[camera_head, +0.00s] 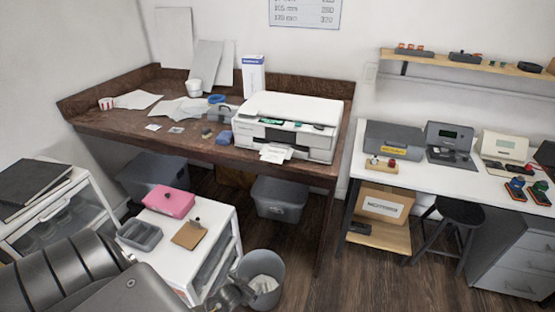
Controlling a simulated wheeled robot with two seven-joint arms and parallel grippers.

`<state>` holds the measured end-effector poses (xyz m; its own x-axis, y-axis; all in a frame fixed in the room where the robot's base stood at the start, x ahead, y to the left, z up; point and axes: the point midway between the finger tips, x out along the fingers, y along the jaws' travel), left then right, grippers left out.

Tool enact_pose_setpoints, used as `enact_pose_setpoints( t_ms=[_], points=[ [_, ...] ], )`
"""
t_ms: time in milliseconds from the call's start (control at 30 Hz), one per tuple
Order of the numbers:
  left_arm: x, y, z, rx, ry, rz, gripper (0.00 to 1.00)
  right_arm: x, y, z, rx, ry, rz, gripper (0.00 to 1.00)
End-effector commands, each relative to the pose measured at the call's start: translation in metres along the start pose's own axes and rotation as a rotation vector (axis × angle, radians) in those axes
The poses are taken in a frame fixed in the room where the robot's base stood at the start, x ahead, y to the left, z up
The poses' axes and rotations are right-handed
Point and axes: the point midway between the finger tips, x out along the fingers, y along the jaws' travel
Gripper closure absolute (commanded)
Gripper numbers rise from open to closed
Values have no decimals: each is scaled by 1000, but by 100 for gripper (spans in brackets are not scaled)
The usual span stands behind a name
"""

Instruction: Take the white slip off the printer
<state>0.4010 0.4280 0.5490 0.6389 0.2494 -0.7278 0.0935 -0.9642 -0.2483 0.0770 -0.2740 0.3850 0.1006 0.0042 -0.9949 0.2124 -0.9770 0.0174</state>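The white printer (312,109) stands at the right end of the brown wooden desk. White paper with faint marks (276,153) sticks out low at its front, over the desk's front edge. I cannot tell whether this is one slip or several sheets. A green patch (271,121) shows on the printer's front panel. My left arm comes in at the lower left. What looks like my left gripper (234,294) is at the bottom, in front of the waste bin and far from the printer; its fingers are unclear. My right gripper is not in view.
The desk (130,126) has loose papers, a cup and small items left of the printer. A white drawer cabinet (222,232) with a pink box (169,202) and a grey waste bin (268,262) stand before it. A white workbench (440,175) is at right, with open floor between.

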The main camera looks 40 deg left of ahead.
Motion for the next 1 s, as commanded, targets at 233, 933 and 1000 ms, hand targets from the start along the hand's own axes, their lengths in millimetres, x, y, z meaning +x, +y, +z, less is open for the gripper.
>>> enact_pose_setpoints(
  t_ms=[233,933,1000],
  points=[
    [-47,-96,-253,-202,510,-123,0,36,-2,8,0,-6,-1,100],
    [-117,-145,-395,-337,811,-121,0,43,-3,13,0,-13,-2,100],
    [-110,-147,-401,-335,811,-121,0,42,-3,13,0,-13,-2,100]
  ],
)
